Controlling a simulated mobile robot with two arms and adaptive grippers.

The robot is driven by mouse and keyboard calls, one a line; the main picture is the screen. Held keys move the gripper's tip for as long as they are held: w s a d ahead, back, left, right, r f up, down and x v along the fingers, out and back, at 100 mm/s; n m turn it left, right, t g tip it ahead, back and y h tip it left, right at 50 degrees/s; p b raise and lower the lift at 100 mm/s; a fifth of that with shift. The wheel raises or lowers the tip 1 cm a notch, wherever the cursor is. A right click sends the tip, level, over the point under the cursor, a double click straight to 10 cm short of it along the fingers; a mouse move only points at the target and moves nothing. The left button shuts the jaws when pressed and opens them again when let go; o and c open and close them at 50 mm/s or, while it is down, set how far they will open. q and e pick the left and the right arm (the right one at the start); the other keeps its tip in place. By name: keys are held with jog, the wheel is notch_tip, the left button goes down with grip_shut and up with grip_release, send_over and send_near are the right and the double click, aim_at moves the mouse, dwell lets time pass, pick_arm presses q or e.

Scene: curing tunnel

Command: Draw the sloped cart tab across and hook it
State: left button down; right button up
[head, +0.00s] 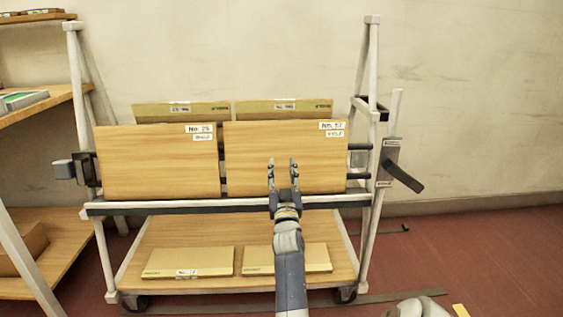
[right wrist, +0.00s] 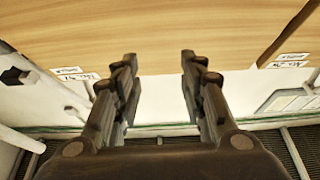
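The cart (head: 215,207) is a pale frame with tilted wooden boards on its upper level. A dark sloped tab (head: 403,177) sticks out down and to the right from a grey plate (head: 387,162) on its right post. A dark block with a grey knob (head: 75,170) sits on the left post. I cannot tell which part is the hook. My right gripper (head: 283,177) is open and empty, in front of the right-hand board (head: 285,150), well left of the tab. The right wrist view shows its two spread fingers (right wrist: 158,85) against wood. My left gripper is not in view.
A left board (head: 155,160) stands beside the right one. Flat boxes (head: 187,262) lie on the lower shelf (head: 190,232). A shelf rack (head: 40,110) stands at the left. The floor right of the cart (head: 470,250) is mostly clear.

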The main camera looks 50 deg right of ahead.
jog(key=v, duration=0.8)
jog(key=shift+s+a, duration=0.1)
